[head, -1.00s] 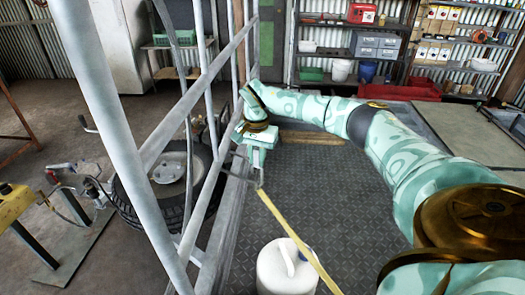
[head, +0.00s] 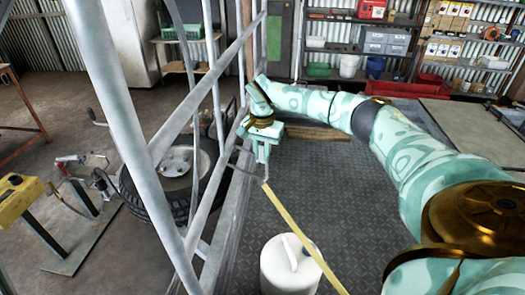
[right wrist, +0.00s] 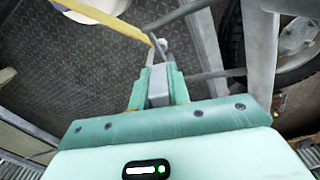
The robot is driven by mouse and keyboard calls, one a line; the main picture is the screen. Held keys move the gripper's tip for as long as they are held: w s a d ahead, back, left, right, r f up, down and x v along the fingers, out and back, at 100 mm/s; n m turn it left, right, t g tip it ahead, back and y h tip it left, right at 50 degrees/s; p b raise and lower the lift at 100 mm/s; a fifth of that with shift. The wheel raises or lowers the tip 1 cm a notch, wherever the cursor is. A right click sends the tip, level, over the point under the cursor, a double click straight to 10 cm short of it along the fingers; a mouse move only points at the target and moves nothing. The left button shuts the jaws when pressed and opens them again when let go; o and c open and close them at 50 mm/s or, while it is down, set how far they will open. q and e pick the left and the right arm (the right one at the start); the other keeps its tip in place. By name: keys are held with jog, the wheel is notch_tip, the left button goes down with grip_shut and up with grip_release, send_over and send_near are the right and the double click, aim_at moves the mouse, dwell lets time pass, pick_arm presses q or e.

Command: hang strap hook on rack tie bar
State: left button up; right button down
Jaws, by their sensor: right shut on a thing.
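My right gripper (head: 263,152) is shut on the grey strap hook (right wrist: 158,82) and points downward beside the grey rack (head: 125,130). The yellow strap (head: 290,220) runs from the hook down to the lower right, across the white container. In the right wrist view the strap (right wrist: 105,18) reaches the hook's far end just beyond the fingertips. A thin grey rack bar (right wrist: 185,14) passes close by the hook there. I cannot tell whether hook and bar touch. The fingers hide part of the hook. My left gripper is not in view.
A white container (head: 288,265) stands on the dark ribbed floor plate (head: 330,215) at the bottom. A wheel (head: 178,162) and a yellow stand (head: 20,195) lie beyond the rack to the left. Shelves (head: 365,50) line the back. The ribbed plate's middle is clear.

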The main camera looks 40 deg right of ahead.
aim_at(262, 144)
dwell(0.5)
jog(key=shift+p, duration=0.3)
jog(key=shift+p, duration=0.3)
dwell(0.3)
jog(key=shift+f+b, duration=0.75)
jog(key=shift+f, duration=1.25)
jog(key=c, duration=0.8)
grip_release()
jog(key=shift+o, duration=0.2)
jog(key=shift+r, duration=0.1)
jog(key=shift+r+p, duration=3.3)
jog(key=shift+r, duration=1.15)
